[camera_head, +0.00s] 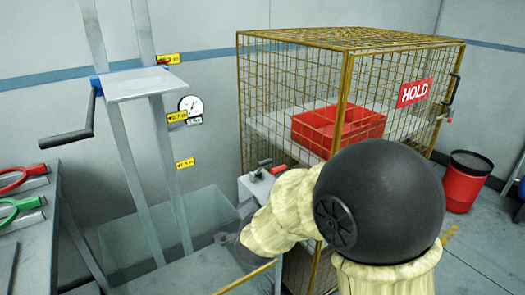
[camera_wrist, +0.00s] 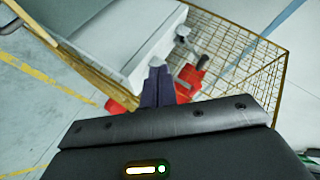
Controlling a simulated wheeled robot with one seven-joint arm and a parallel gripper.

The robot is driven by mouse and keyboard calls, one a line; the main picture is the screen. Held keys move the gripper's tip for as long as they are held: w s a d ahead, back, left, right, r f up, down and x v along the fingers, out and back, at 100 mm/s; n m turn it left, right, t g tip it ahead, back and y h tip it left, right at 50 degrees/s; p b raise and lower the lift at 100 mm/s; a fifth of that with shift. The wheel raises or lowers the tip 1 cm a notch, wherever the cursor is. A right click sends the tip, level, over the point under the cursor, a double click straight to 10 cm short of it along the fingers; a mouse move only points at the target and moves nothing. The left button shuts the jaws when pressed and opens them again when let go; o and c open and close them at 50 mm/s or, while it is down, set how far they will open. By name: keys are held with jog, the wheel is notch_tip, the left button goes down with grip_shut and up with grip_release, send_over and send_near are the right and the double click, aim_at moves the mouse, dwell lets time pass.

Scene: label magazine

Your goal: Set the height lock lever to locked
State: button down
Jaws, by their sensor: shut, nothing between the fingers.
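A grey box with a dark lever (camera_head: 262,165) and a small red part (camera_head: 279,169) stands at the cage's front left corner. I cannot tell for certain which part is the height lock lever, nor read its setting. In the wrist view, my gripper (camera_wrist: 158,74) has its dark fingers together and empty. The fingertips overlap the edge of a pale grey box (camera_wrist: 118,35) in the picture. A red part with a grey fitting (camera_wrist: 190,74) shows just right of the fingertips; contact cannot be told. In the head view, my arm hides most of the gripper.
At left stands a lift frame with a grey platform (camera_head: 138,85), a black crank (camera_head: 75,130) and a dial gauge (camera_head: 190,105). A red bin (camera_head: 465,182) stands right.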

jog(key=s+d+f+n+g, duration=0.3)
jog(key=s+d+n+g, duration=0.2)
jog(key=s+d, duration=0.4)
jog(key=s+d+f+n+g, duration=0.4)
jog(key=s+d+n+g, duration=0.1)
jog(key=s+d, duration=0.4)
jog(key=shift+s+d+f+n, duration=0.15)
jog(key=shift+d+f+n, duration=0.05)
jog(key=shift+d+n, duration=0.35)
jog(key=shift+a, duration=0.1)
jog(key=shift+s, duration=0.1)
